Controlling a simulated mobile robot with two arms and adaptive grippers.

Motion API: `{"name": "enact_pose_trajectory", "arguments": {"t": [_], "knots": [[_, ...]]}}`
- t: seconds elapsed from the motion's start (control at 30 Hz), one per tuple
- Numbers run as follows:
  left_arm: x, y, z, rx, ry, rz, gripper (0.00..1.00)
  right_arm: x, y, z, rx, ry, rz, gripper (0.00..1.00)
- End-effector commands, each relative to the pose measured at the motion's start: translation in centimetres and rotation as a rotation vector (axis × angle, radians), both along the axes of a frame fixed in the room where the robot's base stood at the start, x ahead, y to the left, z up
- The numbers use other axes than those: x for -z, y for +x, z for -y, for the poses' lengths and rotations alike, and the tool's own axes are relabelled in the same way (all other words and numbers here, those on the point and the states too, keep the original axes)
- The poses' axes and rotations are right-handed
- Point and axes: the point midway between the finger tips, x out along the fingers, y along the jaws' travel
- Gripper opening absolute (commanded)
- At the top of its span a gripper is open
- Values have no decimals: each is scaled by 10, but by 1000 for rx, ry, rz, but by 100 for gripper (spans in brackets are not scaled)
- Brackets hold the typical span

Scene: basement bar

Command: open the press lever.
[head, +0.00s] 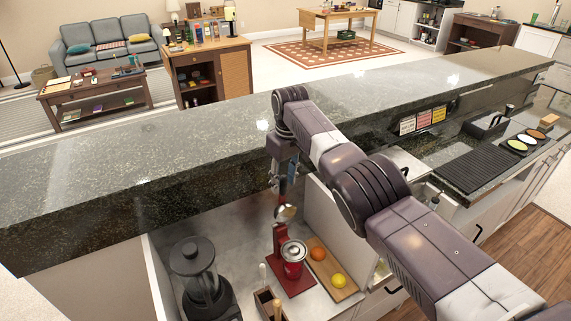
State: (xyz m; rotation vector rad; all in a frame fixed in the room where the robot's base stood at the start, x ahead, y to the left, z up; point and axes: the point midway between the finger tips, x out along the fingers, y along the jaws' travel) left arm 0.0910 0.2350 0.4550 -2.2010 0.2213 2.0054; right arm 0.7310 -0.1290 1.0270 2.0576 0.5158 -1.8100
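The press is a red juicer in the head view, standing on the lower counter behind the raised bar. It has a red base (291,279), a red column (279,238) and a silver domed part (286,213) near its top. A red cup with a light rim (293,254) stands on the base. My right gripper (281,195) points down at the top of the press, just above the dome. It overlaps the lever area, so I cannot make out the lever, any contact, or the state of the fingers. My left gripper is out of view.
A cutting board (343,290) with an orange (317,254) and a lemon (339,281) lies right of the press. A dark blender (196,272) stands left. A wooden utensil box (264,301) is in front. The raised stone bar (140,180) runs close behind.

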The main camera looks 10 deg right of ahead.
Motion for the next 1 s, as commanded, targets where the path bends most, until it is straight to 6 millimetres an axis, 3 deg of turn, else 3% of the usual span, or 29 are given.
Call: {"name": "enact_pose_trajectory", "arguments": {"t": [0.13,0.3,0.5,0.7,1.0], "knots": [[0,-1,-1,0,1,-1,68,-20,-2,2,2,0,5,34],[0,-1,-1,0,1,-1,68,-62,-7,3,1,0,4,34],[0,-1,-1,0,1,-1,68,-93,-12,4,2,-1,-2,34],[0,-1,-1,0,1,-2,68,-105,-14,5,2,-2,-4,34],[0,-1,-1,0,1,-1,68,-105,-14,5,2,-2,-4,34]]}}
